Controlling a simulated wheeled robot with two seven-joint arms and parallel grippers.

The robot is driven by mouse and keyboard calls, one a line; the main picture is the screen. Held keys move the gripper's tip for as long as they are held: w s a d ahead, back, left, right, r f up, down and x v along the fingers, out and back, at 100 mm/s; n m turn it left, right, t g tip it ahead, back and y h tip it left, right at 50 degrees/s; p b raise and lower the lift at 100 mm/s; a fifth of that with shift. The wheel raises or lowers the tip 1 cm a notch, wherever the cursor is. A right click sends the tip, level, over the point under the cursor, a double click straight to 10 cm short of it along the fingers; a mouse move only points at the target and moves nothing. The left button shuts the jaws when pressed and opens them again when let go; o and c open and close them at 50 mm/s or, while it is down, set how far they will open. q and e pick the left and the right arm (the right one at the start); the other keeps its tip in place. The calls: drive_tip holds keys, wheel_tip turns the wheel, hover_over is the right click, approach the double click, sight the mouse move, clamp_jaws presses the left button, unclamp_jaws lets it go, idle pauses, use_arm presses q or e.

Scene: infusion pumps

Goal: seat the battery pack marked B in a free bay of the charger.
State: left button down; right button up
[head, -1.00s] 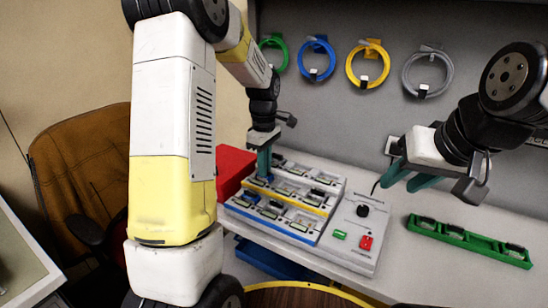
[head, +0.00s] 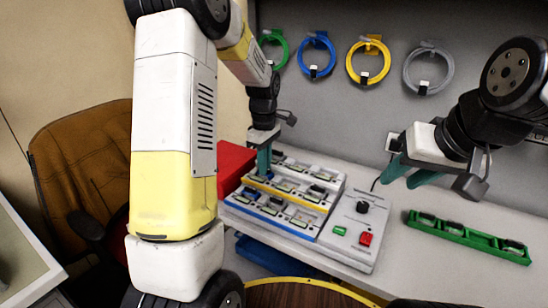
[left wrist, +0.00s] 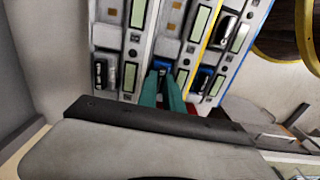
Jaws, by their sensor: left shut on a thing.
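The charger (head: 362,208) stands on the bench, with several bays in rows and blue and yellow edges. Some bays hold dark or blue packs. My left gripper (head: 264,172) reaches down into its back left part, shut on a small blue pack, which shows between the teal fingertips in the left wrist view (left wrist: 162,66). The fingers hide most of this pack, and I cannot read a letter on it. I cannot tell whether it is fully down in its bay. My right gripper (head: 406,178) is open and empty above the bench, right of the charger.
A green rack (head: 468,237) with several dark items lies on the bench at right. A red box (head: 232,167) stands left of the charger. Coloured cable loops hang on the back wall. A round table top (head: 300,294) with a yellow rim is in front.

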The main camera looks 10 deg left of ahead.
use_arm(q)
drive_tip(key=c, duration=1.4)
unclamp_jaws()
wheel_tip(320, 180, up, 7)
drive_tip(key=shift+s+r, duration=0.15)
drive_tip(key=shift+r, duration=0.4)
drive_tip(key=s+d+r+m+t+h, duration=0.1)
drive_tip(key=s+r+m+t, duration=0.2)
drive_tip(key=s+m, duration=0.4)
drive_tip(key=s+d+r+m+t+h, duration=0.1)
drive_tip(key=s+r+m+t, duration=0.2)
drive_tip(key=s, duration=1.4)
wheel_tip(320, 180, up, 3)
drive_tip(key=m, duration=0.4)
drive_tip(key=shift+f+m, duration=0.2)
drive_tip(key=shift+m, duration=0.1)
